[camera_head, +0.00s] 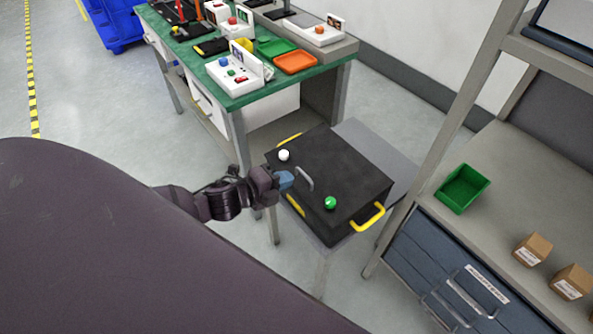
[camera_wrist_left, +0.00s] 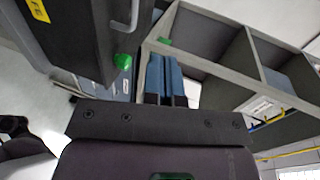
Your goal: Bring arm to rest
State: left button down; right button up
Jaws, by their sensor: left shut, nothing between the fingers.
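My left gripper (camera_head: 286,180) reaches in from the left in the head view, with its blue fingertips beside the near left side of a black box. In the left wrist view the two blue fingers (camera_wrist_left: 164,76) are together with nothing between them. The black box (camera_head: 335,170) sits on a small grey table. I cannot tell whether the fingertips touch the box. My right gripper is not in view.
A green-topped workbench (camera_head: 240,88) with trays and small devices stands behind. At the right, a grey rack (camera_head: 480,150) holds a green bin (camera_head: 462,188) and cardboard boxes (camera_head: 533,249) above blue drawers (camera_head: 440,265). Blue crates (camera_head: 115,22) stand at the back left. Open floor lies at the left.

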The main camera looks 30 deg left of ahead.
pick_arm(q)
jog(key=v, duration=0.5)
jog(key=shift+s+f, duration=0.1)
jog(key=shift+f, duration=0.05)
jog(key=s+d+f+n+g+y, duration=0.1)
jog(key=s+f+n, duration=0.3)
jog(key=n, duration=0.6)
jog(key=s+d+f+n+g+y, duration=0.1)
jog(key=s+d+f+n+y, duration=0.1)
jog(key=s+f+n+y, duration=0.2)
jog(key=s+f+n, duration=0.1)
jog(key=s+n, duration=0.2)
jog(key=n, duration=0.3)
jog(key=shift+d+f+n+g, duration=0.15)
jog(key=shift+f+n+g, duration=0.15)
jog(key=shift+n, duration=0.1)
